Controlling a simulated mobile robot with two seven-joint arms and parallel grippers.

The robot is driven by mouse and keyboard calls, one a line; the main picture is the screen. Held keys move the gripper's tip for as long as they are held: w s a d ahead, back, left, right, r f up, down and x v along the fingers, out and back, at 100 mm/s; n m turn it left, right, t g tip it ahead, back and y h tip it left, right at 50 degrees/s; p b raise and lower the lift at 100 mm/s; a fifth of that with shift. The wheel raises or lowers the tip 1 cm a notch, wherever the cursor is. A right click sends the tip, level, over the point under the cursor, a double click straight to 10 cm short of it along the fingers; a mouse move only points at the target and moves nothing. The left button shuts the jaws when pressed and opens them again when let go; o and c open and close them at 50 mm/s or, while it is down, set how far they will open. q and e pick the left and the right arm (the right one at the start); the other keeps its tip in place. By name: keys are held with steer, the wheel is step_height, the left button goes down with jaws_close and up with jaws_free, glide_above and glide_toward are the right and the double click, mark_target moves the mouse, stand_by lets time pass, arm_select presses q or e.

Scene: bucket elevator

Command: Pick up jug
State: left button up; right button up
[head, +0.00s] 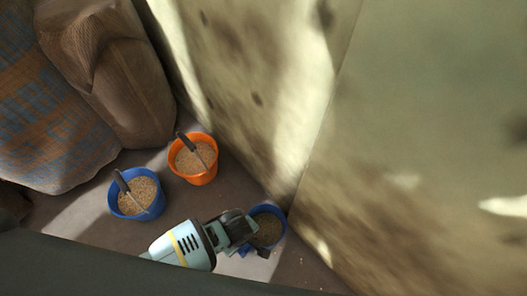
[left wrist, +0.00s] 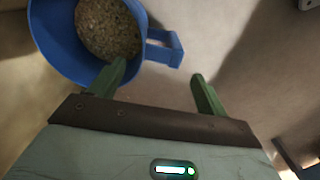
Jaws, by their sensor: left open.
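The jug (head: 268,229) is blue, holds brownish grain and stands on the floor near the wall corner. In the left wrist view the jug (left wrist: 50,35) fills the upper left, and its square handle (left wrist: 170,57) points right. My left gripper (head: 254,248) is at the jug's near left side in the head view and hides part of it. In the left wrist view the left gripper (left wrist: 158,72) is open and empty. Its left finger overlaps the jug's lower edge, and the handle shows beyond the gap between the fingers. I cannot tell whether they touch. My right gripper is not in view.
An orange bucket (head: 194,177) and a blue bucket (head: 129,208), each with grain and a dark-handled tool, stand left of the jug. Brown sacks (head: 125,85) and a plaid cloth (head: 45,120) lie at upper left. Stained walls (head: 400,130) rise behind and right of the jug.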

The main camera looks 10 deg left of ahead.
mark_target(244, 248)
arm_select(q)
steer(key=shift+s+f+b, duration=0.1)
steer(key=shift+f+b, duration=0.6)
steer(key=shift+f, duration=0.7)
steer(key=f+b, duration=0.2)
steer(key=f, duration=0.1)
steer(key=f+b, duration=0.1)
steer(key=shift+s+d+f, duration=0.2)
steer(key=shift+s, duration=0.15)
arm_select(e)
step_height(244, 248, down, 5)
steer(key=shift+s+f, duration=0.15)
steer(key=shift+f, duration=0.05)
arm_select(q)
steer(key=shift+r, duration=0.1)
steer(key=shift+c, duration=0.5)
steer(key=c, duration=1.4)
steer(key=shift+d, duration=0.1)
jaws_close()
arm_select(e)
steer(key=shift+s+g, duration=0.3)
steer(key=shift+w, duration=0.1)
